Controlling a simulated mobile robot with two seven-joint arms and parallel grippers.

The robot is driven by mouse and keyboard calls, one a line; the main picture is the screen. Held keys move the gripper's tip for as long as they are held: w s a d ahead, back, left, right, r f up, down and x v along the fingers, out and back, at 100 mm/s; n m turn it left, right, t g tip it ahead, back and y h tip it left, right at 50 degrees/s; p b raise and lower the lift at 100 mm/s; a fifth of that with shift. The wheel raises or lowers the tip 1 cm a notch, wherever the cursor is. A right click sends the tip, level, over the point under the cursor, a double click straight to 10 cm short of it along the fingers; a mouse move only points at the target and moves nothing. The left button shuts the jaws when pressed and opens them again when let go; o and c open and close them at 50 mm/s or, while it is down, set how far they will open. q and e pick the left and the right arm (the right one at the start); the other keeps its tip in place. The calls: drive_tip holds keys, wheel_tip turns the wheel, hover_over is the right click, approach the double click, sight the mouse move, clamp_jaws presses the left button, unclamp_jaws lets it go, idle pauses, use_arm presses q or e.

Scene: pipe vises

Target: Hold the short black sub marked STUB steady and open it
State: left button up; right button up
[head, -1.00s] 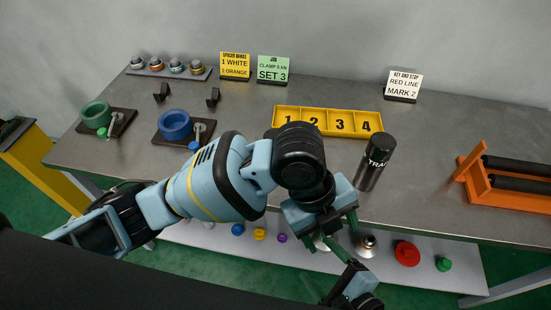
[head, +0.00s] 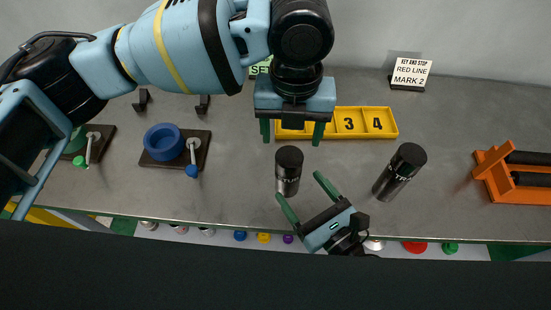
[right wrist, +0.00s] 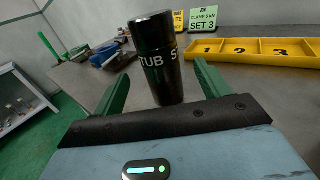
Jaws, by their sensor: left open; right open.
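The short black sub (head: 288,172) stands upright on the bench. In the right wrist view the sub (right wrist: 158,65) shows the letters "TUB" and part of a repeat, and stands beyond and between the green fingers. My right gripper (head: 306,197) is open, its fingers pointing up-left at the sub; whether they touch it cannot be told. My left gripper (head: 291,133) is open and empty, fingers down, above the sub in the picture and overlapping the yellow tray.
A second black cylinder marked "TR..." (head: 399,172) stands tilted-looking to the right. The yellow numbered tray (head: 360,112) lies behind. A blue ring vise (head: 163,142) is left, an orange roller stand (head: 495,175) right. Bare bench lies between vise and sub.

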sight(290, 156)
use_arm(q)
drive_tip(key=shift+w+a, duration=0.15)
use_arm(e)
drive_tip(key=shift+w+a, duration=0.1)
drive_tip(key=shift+w, duration=0.05)
use_arm(q)
drive_tip(key=shift+s+d+r, duration=0.15)
drive_tip(key=shift+s+d, duration=0.05)
use_arm(e)
drive_tip(key=shift+r, duration=0.1)
drive_tip(key=shift+x, duration=3.75)
clamp_jaws()
use_arm(q)
drive_tip(key=m, duration=0.5)
drive_tip(key=shift+a, duration=0.1)
drive_tip(key=m, duration=0.4)
drive_tip(key=shift+f, duration=4.05)
